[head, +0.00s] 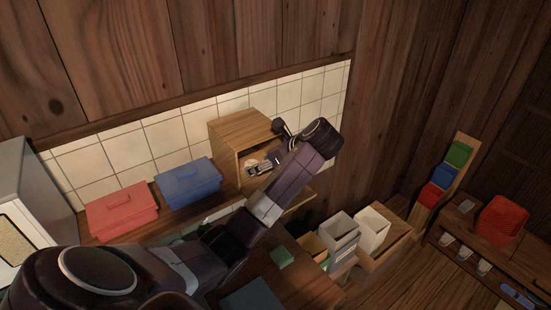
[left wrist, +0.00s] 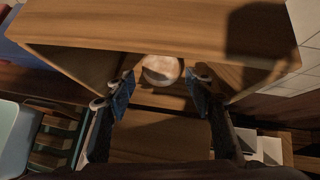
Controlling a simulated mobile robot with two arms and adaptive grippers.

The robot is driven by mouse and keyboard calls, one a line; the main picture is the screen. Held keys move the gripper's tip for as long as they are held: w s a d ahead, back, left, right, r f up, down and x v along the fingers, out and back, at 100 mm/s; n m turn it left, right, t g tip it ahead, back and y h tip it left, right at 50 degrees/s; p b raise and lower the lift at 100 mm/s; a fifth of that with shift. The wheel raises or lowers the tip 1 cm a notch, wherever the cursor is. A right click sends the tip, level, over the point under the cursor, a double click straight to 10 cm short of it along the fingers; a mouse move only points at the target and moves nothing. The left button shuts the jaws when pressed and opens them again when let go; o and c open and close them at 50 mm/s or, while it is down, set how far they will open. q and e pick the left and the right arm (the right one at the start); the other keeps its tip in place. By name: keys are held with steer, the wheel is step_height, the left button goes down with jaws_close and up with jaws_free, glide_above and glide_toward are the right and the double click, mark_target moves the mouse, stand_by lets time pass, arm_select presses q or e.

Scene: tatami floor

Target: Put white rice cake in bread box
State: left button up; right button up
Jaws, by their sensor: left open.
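The bread box (head: 237,129) is a wooden box standing against the tiled wall, its front open. It also fills the top of the left wrist view (left wrist: 160,28). A pale round piece, which looks like the white rice cake (left wrist: 161,69), lies inside on the box floor, partly in shadow. My left gripper (left wrist: 161,88) is open at the box's mouth, its fingertips on either side of and just short of the pale piece. In the head view the left gripper (head: 262,167) is small and partly hides the interior. My right gripper is not in view.
A blue lidded box (head: 188,183) and a red lidded box (head: 122,210) stand left of the bread box. A small green block (head: 282,257) lies on a lower wooden surface. Grey and white bins (head: 340,232) stand at the right. The tiled wall closes off the back.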

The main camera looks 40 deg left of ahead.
arm_select(q)
steer(key=v, duration=1)
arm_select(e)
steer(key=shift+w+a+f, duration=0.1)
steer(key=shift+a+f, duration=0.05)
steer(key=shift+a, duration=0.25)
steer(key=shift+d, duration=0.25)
arm_select(q)
steer(key=shift+d, duration=0.1)
